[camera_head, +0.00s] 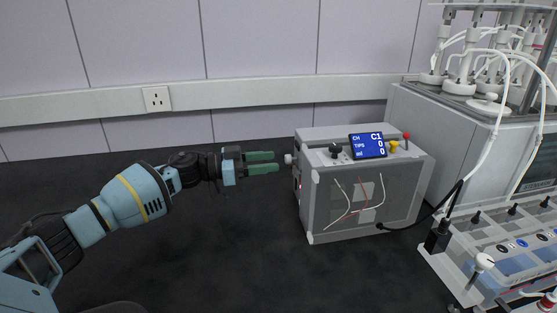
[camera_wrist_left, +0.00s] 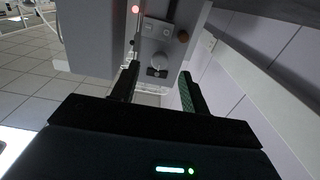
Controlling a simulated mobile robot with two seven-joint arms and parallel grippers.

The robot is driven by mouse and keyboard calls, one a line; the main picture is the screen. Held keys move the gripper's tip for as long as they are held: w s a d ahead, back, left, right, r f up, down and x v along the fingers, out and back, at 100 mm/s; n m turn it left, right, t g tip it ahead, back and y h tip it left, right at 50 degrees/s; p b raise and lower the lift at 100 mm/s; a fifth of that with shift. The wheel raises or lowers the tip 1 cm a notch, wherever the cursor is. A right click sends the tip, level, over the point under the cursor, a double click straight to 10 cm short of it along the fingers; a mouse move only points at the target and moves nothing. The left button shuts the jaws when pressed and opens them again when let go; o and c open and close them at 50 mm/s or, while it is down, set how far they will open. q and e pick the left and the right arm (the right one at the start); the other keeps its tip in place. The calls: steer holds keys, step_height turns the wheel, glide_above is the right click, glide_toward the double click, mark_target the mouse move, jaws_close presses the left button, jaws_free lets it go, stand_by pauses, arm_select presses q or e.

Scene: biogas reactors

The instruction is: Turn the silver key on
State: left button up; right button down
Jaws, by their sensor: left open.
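The silver key (camera_head: 289,159) is a small pale knob sticking out of the left side of the grey control box (camera_head: 365,212). In the left wrist view the silver key (camera_wrist_left: 158,62) is on a metal plate (camera_wrist_left: 165,32), seen between my fingers. My left gripper (camera_head: 279,162) is open, with green-lined fingers pointing right at the key. In the left wrist view the tips of the left gripper (camera_wrist_left: 160,80) are on both sides of the key, apparently just short of it. I cannot tell any contact. My right gripper is not in view.
The box carries a blue display (camera_head: 368,146), a black knob (camera_head: 335,150), a yellow button (camera_head: 394,146) and a red-topped lever (camera_head: 406,139). A grey machine with tubes (camera_head: 418,120) stands at the right. A wall socket (camera_head: 156,98) is behind. The dark surface left of the box is clear.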

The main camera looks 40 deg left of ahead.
mark_target(291, 159)
arm_select(q)
steer(key=shift+x, duration=1.75)
steer(key=shift+c, duration=0.3)
steer(key=c, duration=0.9)
steer(key=shift+m+p, duration=0.55)
steer(key=shift+m, duration=8.45)
